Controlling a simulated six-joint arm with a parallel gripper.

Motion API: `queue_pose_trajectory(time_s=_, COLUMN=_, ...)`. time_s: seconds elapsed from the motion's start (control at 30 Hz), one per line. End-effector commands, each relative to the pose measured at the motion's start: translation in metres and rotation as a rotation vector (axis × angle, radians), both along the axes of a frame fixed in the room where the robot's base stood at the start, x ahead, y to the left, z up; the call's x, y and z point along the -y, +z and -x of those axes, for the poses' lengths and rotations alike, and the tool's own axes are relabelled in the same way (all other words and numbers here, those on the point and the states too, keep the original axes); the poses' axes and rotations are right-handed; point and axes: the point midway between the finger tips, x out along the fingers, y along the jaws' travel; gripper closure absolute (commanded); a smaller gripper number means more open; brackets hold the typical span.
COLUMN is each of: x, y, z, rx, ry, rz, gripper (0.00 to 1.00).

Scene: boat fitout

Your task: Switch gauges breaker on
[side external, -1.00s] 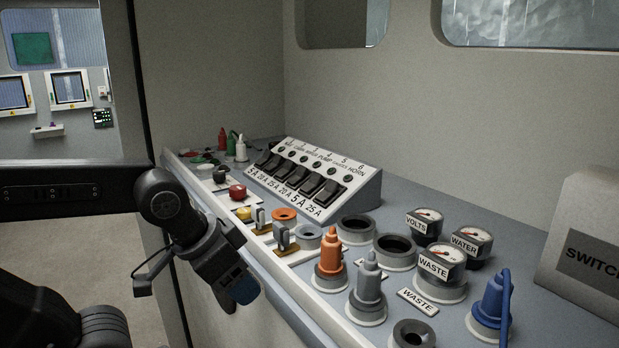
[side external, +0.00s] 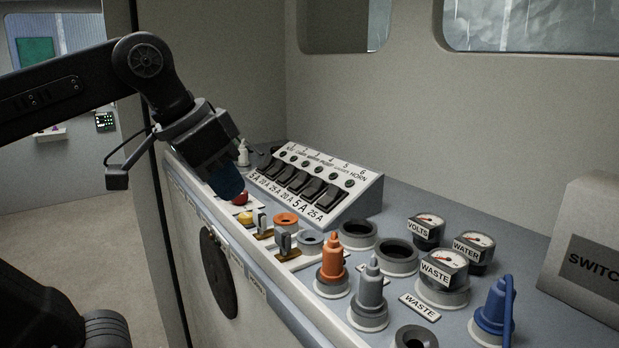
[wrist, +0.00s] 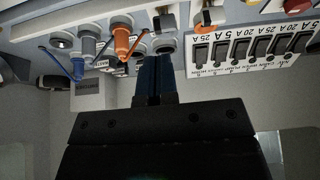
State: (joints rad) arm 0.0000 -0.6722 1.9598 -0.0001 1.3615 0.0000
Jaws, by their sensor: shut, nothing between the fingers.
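The breaker panel (side external: 360,189) is a white sloped box with a row of black rocker switches, numbered to 6. The gauges breaker (side external: 313,188) is the second rocker from the near right end, beside the horn breaker and above a 5 A label. In the wrist view the panel appears inverted at upper right, with the gauges breaker (wrist: 220,51) second from the left. I cannot tell which way its rocker is tipped. My gripper (side external: 229,186) is shut and empty, pointing down above the console's front edge, left of the panel and apart from it. Its blue fingers (wrist: 153,70) show in the wrist view.
A red button (side external: 239,198) and a yellow button (side external: 245,218) sit near my fingertips. Orange (side external: 332,258) and grey (side external: 371,287) plugs stand to the right, with gauges (side external: 444,268) behind. A wall rises behind the console.

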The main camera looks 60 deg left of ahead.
Motion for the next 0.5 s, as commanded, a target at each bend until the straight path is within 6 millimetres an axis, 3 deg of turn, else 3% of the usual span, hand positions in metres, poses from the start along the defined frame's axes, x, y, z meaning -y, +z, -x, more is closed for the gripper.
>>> queue_pose_trajectory(time_s=0.23, x=0.000, y=0.050, z=-0.001, rx=0.001, ry=0.004, rz=0.003, gripper=1.00)
queue_pose_trajectory(time_s=0.5, x=-0.020, y=0.040, z=-0.049, rx=0.082, ry=0.357, rz=0.327, gripper=1.00)
